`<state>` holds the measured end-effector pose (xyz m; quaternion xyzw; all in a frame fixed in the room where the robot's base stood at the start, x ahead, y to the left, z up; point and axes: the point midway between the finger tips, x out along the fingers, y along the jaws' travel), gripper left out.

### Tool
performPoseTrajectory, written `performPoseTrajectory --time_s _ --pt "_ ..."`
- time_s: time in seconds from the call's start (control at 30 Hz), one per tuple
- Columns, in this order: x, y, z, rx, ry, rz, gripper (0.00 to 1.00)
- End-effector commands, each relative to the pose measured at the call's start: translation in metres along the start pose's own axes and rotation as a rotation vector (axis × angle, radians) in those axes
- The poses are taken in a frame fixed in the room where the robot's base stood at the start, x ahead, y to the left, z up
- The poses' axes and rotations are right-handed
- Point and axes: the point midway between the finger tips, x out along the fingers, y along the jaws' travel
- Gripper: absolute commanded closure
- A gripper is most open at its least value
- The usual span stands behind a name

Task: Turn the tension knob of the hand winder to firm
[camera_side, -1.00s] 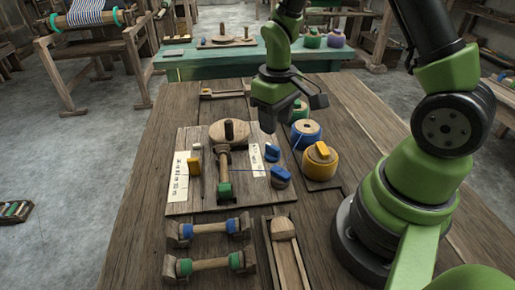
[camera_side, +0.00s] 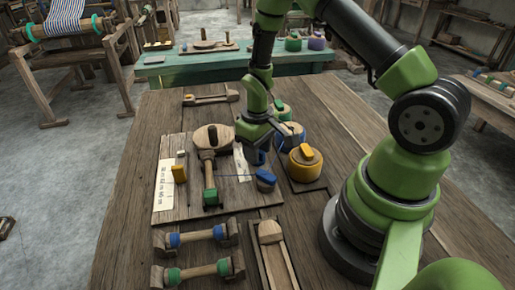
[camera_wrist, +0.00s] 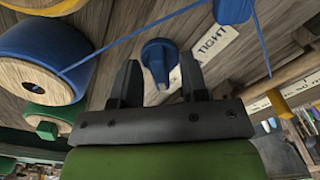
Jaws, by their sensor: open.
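The blue tension knob (camera_wrist: 157,52) sits on the winder board (camera_side: 184,209), beside a white label (camera_wrist: 213,44) reading "TIGHT". In the wrist view its ridge runs roughly up and down the picture, between my two fingertips. My gripper (camera_wrist: 159,66) is open around the knob, with a gap visible on each side and no clear contact. In the side view my gripper (camera_side: 262,143) hangs low over the board and hides most of the knob. The hand winder (camera_side: 209,166) has a round wooden wheel, a shaft and a green end.
A blue thread runs from the blue spool (camera_wrist: 38,62) to a blue-topped guide (camera_side: 265,180) close to the knob. A yellow spool (camera_side: 304,163) stands to the right. Two shuttle-like racks (camera_side: 197,235) (camera_side: 204,271) and a wooden trough (camera_side: 276,259) lie in front.

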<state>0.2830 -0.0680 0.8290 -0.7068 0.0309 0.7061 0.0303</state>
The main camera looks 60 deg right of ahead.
Motion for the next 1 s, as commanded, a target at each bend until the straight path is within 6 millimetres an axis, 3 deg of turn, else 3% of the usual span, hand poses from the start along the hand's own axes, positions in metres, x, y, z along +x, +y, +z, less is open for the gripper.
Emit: performPoseTrajectory --time_s 0.17,0.33,0.67,1.0 --pt "-0.0002 0.0 -0.0001 0.0 0.0 0.0 0.62" --pt "-0.0004 0.0 -0.0001 0.0 0.0 0.0 1.0" --pt "-0.0006 0.0 -0.0001 -0.025 0.0 0.0 1.0" --pt "-0.0007 0.0 0.0003 -0.219 -0.002 -0.001 1.0"
